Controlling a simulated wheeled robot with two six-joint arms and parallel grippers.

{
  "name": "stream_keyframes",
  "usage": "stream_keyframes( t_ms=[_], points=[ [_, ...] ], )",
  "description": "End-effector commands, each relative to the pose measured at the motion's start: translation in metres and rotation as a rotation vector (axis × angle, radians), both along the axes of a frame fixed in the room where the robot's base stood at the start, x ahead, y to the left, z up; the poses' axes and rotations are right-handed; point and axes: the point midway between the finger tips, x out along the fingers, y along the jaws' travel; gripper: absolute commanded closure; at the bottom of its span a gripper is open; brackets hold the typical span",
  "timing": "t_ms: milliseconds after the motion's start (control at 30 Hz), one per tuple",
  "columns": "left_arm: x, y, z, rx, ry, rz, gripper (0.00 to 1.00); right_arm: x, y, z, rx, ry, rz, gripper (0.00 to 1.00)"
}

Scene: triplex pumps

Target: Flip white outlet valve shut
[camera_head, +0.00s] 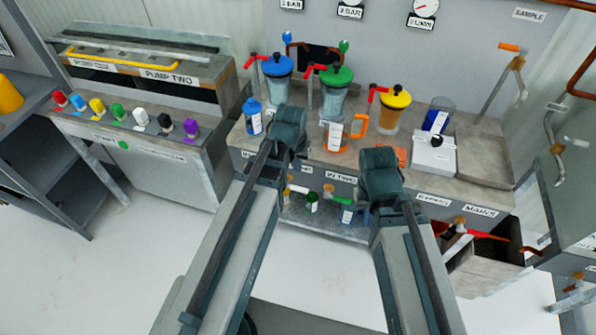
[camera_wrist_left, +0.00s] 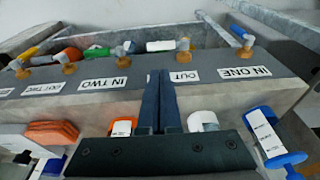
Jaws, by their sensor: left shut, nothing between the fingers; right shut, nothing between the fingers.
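The white outlet valve handle (camera_wrist_left: 160,46) lies beside its brass stem (camera_wrist_left: 183,57) at the panel's edge, by the OUT label (camera_wrist_left: 184,76), in the left wrist view. My left gripper (camera_wrist_left: 160,72) is shut and empty. Its tips appear just below the white handle in that view; I cannot tell whether they touch it. In the head view the left gripper (camera_head: 287,130) is over the bench front, its fingers hidden behind its own wrist. My right gripper (camera_head: 380,175) is shut and empty at the bench front, right of the left one.
Green (camera_wrist_left: 97,52) and orange (camera_wrist_left: 65,55) handles sit nearby on the same panel. Blue (camera_head: 277,75), green (camera_head: 336,85) and yellow (camera_head: 391,105) lidded vessels stand on the bench. The floor in front is clear.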

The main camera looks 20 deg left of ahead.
Motion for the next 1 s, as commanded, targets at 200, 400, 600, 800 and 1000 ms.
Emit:
stream_keyframes(
  t_ms=[200,400,600,800,1000],
  points=[
    [0.005,0.0,-0.028,0.0,0.0,0.0,1.0,0.0,0.0,-0.028,0.0,0.0,0.0,1.0],
    [0.01,0.0,-0.057,0.0,0.0,0.0,1.0,0.0,0.0,-0.057,0.0,0.0,0.001,1.0],
    [0.016,-0.001,-0.085,0.0,0.0,0.0,1.0,0.0,0.0,-0.085,0.0,0.0,0.001,1.0],
    [0.022,-0.001,-0.113,0.0,0.0,0.0,1.0,0.0,0.0,-0.113,0.0,0.0,0.001,1.0],
    [0.025,-0.001,-0.13,0.0,0.0,0.0,1.0,0.0,0.0,-0.13,0.0,0.0,0.001,1.0]
  ],
)
